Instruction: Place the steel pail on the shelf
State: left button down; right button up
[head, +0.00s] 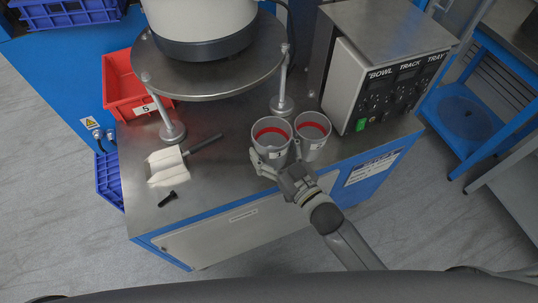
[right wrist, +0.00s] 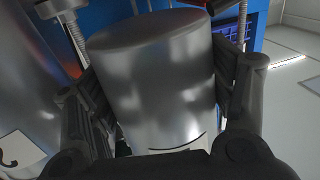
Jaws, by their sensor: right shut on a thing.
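Two grey steel pails with red bands inside stand side by side near the front edge of the steel bench top. My right gripper (head: 271,166) is shut on the left steel pail (head: 271,153), with its fingers on either side of it. In the right wrist view this pail (right wrist: 155,85) fills the space between the fingers. The other steel pail (head: 313,152) is just to its right, very close. A blue-framed rack with a lower blue shelf (head: 465,112) stands at the right; I cannot tell if it is the task's shelf. My left gripper is not in view.
A control box (head: 388,85) stands right behind the pails. A round bowl feeder plate (head: 205,88) on posts is behind left. A white scoop (head: 166,166), a black bolt (head: 168,199) and a red bin (head: 125,85) lie at left. The bench's front middle (head: 225,195) is clear.

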aim_at(272, 146)
jog(key=shift+w+a+f, duration=0.1)
jog(key=shift+a+f, duration=0.1)
jog(key=shift+w+a+f+b, duration=0.15)
jog(key=shift+f+b, duration=0.2)
jog(key=shift+f, duration=1.4)
jog(key=shift+f, duration=0.2)
jog(key=o, duration=1.1)
jog(key=shift+r, duration=0.1)
